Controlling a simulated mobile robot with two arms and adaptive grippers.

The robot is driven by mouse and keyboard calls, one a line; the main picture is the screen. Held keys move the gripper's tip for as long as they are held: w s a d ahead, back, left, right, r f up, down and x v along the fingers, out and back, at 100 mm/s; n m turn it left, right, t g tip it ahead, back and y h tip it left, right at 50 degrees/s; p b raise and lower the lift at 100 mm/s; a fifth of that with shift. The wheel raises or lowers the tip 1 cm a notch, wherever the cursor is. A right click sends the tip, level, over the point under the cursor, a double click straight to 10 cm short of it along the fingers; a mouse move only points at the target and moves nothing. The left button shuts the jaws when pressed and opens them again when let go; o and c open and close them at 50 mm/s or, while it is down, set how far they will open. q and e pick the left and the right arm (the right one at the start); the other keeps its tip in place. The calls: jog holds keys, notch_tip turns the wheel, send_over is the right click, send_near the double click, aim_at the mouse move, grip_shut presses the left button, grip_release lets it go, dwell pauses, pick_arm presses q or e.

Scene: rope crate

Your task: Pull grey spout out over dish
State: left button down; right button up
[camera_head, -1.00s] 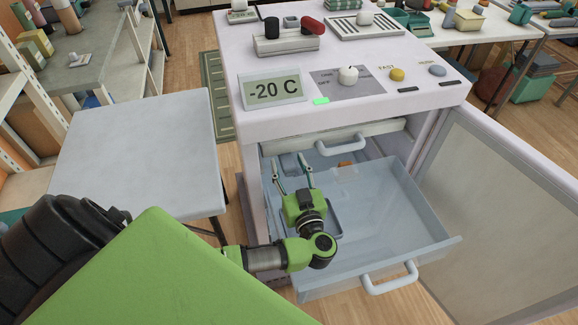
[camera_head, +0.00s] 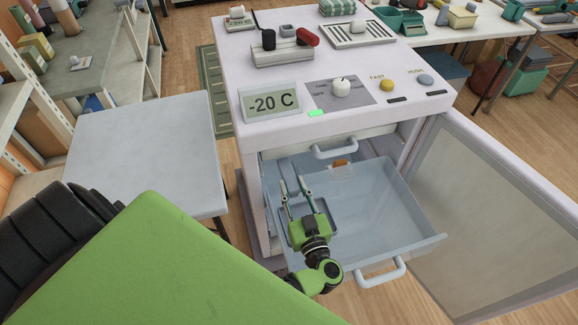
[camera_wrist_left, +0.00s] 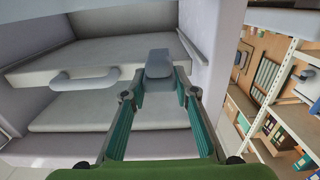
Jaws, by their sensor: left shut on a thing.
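The grey spout (camera_wrist_left: 159,65) is a blunt grey tongue between my left fingertips in the left wrist view. In the head view the spout (camera_head: 286,167) shows as a grey-blue strip at the left of the freezer opening. My left gripper (camera_head: 293,182) is shut on it, one finger on each side; its fingers also fill the middle of the left wrist view (camera_wrist_left: 160,95). The dish (camera_head: 332,229) is a shallow blue-grey tray in the clear drawer, below the gripper and partly hidden by it. My right gripper is out of view.
The clear drawer (camera_head: 395,205) is pulled out, with a handle (camera_head: 381,273) in front. Another drawer's handle (camera_head: 335,148) is above. The open freezer door (camera_head: 500,230) stands right. A bare grey table (camera_head: 140,150) stands left. A small orange-labelled item (camera_head: 341,165) is at the drawer's back.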

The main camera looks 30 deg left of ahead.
pick_arm(q)
jog(key=shift+s+d+r, duration=0.1)
jog(key=shift+s+d, duration=0.25)
jog(key=shift+d, duration=0.25)
jog(key=c, duration=1.6)
grip_release()
jog(key=shift+s+f, duration=0.1)
jog(key=shift+f, duration=0.1)
jog(key=shift+d+r, duration=0.1)
jog(key=shift+r, duration=0.1)
notch_tip(320, 180, up, 10)
jog(key=shift+f, duration=0.1)
